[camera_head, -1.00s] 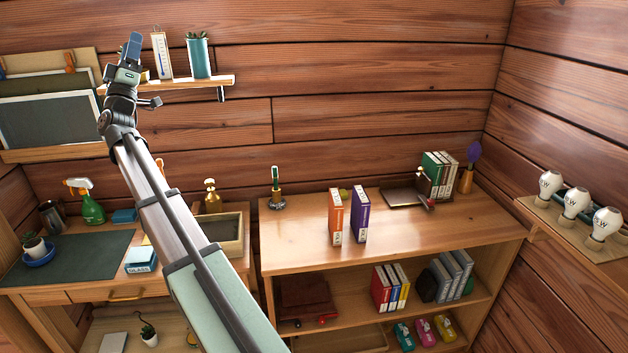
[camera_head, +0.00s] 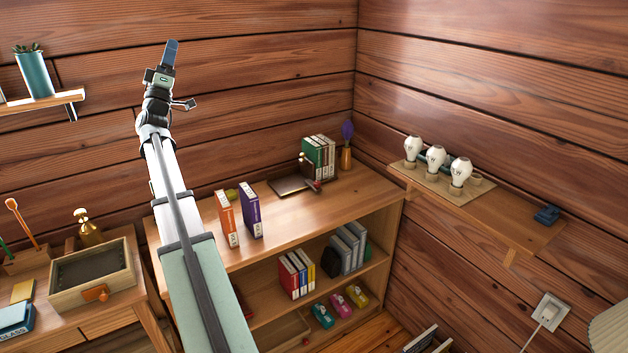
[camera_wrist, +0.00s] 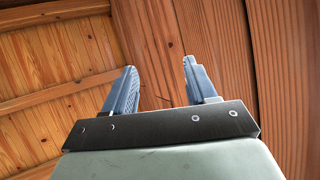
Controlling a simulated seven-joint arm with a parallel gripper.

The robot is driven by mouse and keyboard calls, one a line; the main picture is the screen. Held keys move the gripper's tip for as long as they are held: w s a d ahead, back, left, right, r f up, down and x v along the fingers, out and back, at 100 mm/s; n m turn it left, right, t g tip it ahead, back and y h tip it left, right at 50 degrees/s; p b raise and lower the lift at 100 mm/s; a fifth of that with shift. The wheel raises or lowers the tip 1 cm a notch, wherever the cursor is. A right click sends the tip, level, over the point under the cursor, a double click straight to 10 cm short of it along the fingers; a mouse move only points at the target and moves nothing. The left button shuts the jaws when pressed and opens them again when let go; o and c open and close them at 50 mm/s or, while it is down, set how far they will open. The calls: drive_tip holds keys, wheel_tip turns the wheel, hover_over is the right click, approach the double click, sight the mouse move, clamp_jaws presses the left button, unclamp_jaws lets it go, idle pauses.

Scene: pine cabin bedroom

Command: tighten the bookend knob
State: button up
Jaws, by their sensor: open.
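A bookend with a dark flat base plate (camera_head: 289,187) stands on the bookcase top, beside a row of green, white and red books (camera_head: 319,157). A small brass knob-like piece (camera_head: 303,157) shows at the left of these books. A red-tipped piece (camera_head: 316,187) sticks out low at the front; I cannot tell which piece tightens. My gripper (camera_head: 170,54) is raised high in front of the plank wall, far from the bookend. The wrist view shows its two blue-grey fingers (camera_wrist: 158,80) apart, with nothing between them.
An orange book (camera_head: 226,218) and a purple book (camera_head: 250,210) stand on the bookcase top (camera_head: 285,222), left of the bookend. A vase with a purple feathery top (camera_head: 346,158) stands behind right. A wall shelf (camera_head: 520,225) holds white bulbs (camera_head: 435,158). An open drawer box (camera_head: 93,273) sits at left.

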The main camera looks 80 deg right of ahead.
drive_tip(key=s+d+f+g, duration=0.1)
drive_tip(key=s+d, duration=0.5)
drive_tip(key=s, duration=0.3)
drive_tip(key=s+d+f+g+y, duration=0.1)
drive_tip(key=s+d+f+g, duration=0.1)
drive_tip(key=s+d, duration=0.45)
drive_tip(key=s+d+f+g, duration=0.1)
drive_tip(key=s+d, duration=0.3)
drive_tip(key=s, duration=0.7)
drive_tip(key=w+d+f+n+t+y, duration=0.5)
drive_tip(key=d+f+n+t+y, duration=0.3)
drive_tip(key=d, duration=0.3)
drive_tip(key=m+g+y, duration=0.3)
drive_tip(key=g+y, duration=0.1)
drive_tip(key=y, duration=1.5)
approach(317, 182)
wheel_tip(317, 182, down, 8)
drive_tip(key=shift+w+f, duration=0.1)
drive_tip(key=shift+f, duration=0.1)
